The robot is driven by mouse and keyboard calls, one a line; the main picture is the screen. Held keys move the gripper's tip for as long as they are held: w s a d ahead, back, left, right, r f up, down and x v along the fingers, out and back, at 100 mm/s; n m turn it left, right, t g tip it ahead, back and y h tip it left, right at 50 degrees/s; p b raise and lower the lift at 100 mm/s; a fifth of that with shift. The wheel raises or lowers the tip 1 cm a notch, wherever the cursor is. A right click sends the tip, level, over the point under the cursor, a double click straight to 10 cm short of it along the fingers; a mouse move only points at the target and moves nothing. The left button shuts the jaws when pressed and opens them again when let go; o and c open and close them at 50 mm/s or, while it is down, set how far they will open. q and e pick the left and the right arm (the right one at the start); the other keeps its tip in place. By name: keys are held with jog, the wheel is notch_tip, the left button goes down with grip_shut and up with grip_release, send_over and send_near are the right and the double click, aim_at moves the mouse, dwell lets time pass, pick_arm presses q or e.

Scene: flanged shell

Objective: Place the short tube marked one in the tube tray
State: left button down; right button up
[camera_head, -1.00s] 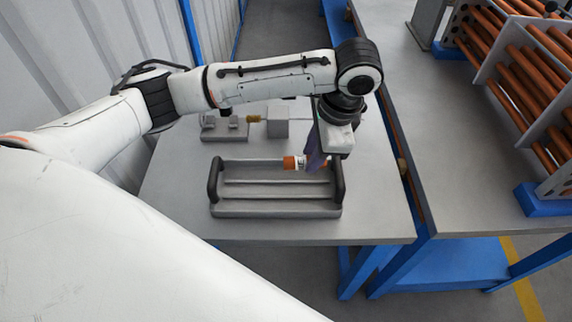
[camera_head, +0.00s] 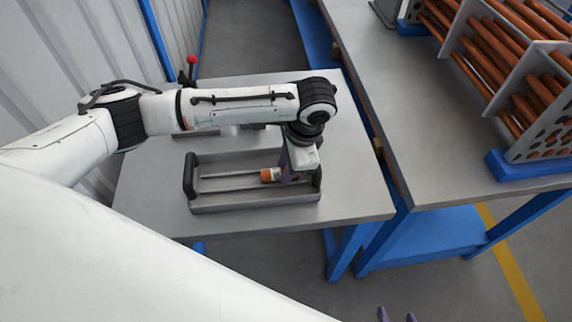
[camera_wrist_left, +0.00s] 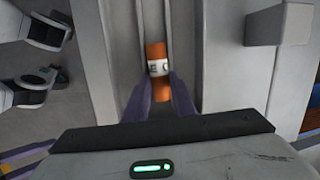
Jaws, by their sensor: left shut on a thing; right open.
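The short tube (camera_head: 268,175) is orange with a white band, and it also shows in the left wrist view (camera_wrist_left: 156,52). Part of the lettering shows on its band; the full mark cannot be read. My left gripper (camera_head: 287,172) is shut on the tube, its purple fingers (camera_wrist_left: 160,100) on either side of it. The tube lies level, over or in the right part of the grey tube tray (camera_head: 222,207), along its grooves. I cannot tell whether it touches the tray floor. My right gripper (camera_head: 396,315) shows only its purple fingertips at the bottom edge, apart and empty.
The tray stands on a grey table (camera_head: 150,205) and has dark end handles (camera_head: 190,176). A red-knobbed lever (camera_head: 191,62) stands behind my left arm. To the right, a second bench (camera_head: 430,150) carries a rack (camera_head: 530,110) of long orange tubes.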

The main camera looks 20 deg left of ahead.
pick_arm(q)
jog(key=c, duration=1.5)
grip_release()
jog(key=v, duration=1.2)
jog(key=shift+r, duration=0.15)
